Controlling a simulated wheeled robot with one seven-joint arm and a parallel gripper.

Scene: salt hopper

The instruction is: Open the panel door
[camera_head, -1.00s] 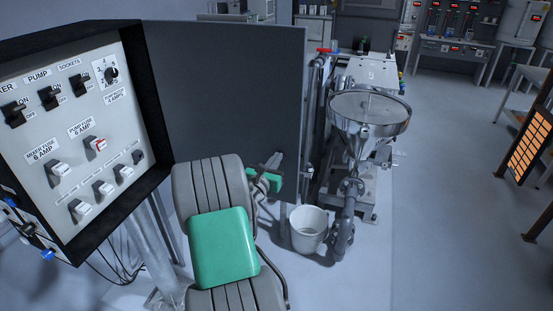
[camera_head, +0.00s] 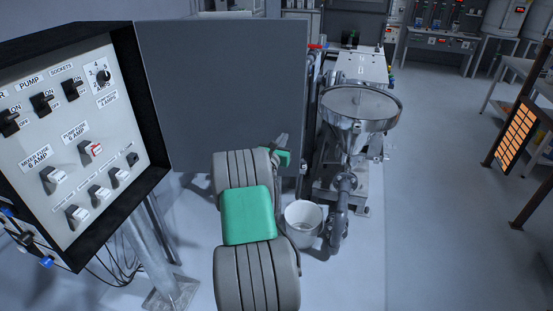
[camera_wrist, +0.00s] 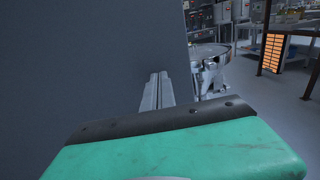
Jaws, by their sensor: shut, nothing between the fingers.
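The panel door (camera_head: 225,85) is a flat dark grey sheet. It stands swung wide open to the right of the black-framed control panel (camera_head: 75,130), whose switches and fuses are exposed. My gripper (camera_head: 283,141) is in front of the door's lower right part, near its free edge. Its fingers are shut and empty. In the wrist view the door (camera_wrist: 90,60) fills the left side, and my closed fingers (camera_wrist: 158,85) point along its face near that edge. I cannot tell whether they touch it.
A steel hopper (camera_head: 360,108) on a pipe stand is right of the door, with a white bucket (camera_head: 303,222) below it. A dark frame with an orange grid (camera_head: 518,140) stands farther right. The floor (camera_head: 430,210) between them is clear.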

